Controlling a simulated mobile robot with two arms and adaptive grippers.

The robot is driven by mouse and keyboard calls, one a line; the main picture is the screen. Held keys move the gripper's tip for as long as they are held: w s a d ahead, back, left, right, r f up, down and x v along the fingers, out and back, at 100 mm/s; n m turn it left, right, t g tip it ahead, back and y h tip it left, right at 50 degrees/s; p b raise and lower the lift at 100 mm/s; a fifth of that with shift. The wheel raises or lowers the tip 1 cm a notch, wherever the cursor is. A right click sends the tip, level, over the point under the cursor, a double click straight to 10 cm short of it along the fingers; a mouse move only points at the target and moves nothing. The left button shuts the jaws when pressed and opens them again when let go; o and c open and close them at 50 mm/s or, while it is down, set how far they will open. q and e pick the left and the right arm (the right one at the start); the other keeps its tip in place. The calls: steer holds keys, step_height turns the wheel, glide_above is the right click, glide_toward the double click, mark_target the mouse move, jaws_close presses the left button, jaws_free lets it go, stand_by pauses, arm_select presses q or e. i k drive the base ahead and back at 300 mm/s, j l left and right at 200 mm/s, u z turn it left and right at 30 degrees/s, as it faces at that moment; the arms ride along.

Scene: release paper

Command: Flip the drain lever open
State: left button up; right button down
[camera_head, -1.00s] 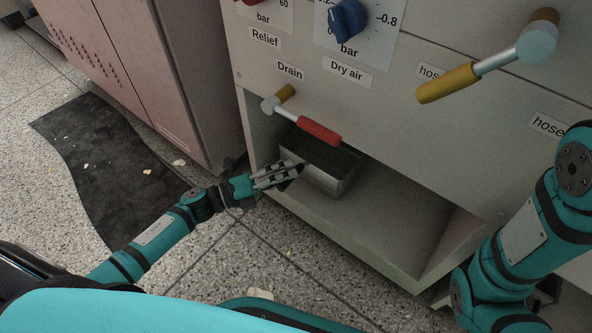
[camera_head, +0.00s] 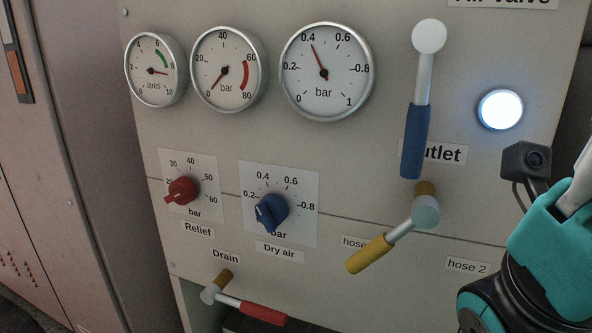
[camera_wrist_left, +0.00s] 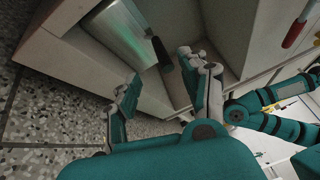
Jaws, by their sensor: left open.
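The drain lever (camera_head: 262,311) has a red grip on a silver stem. It sits under the Drain label at the bottom of the head view and points right and slightly down from its brass pivot. Its red grip also shows at the top right of the left wrist view (camera_wrist_left: 296,28). My left gripper (camera_wrist_left: 158,80) is open and empty, low by the cabinet's lower opening and apart from the lever. It is outside the head view. My right arm shows at the right edge of the head view, but its fingers do not show.
A metal box (camera_wrist_left: 118,32) with a black handle (camera_wrist_left: 162,54) stands in the lower opening near my left fingers. The yellow hose lever (camera_head: 370,254), blue outlet lever (camera_head: 415,140), red knob (camera_head: 183,190) and blue knob (camera_head: 271,212) stick out from the panel.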

mark_target(211, 294)
steer(key=k+j, duration=0.2)
steer(key=j, duration=0.2)
steer(key=k+j, duration=0.25)
steer(key=j, duration=0.15)
steer(key=k+j, duration=0.2)
steer(key=j, duration=0.2)
steer(key=k+j, duration=0.25)
steer(key=j, duration=0.15)
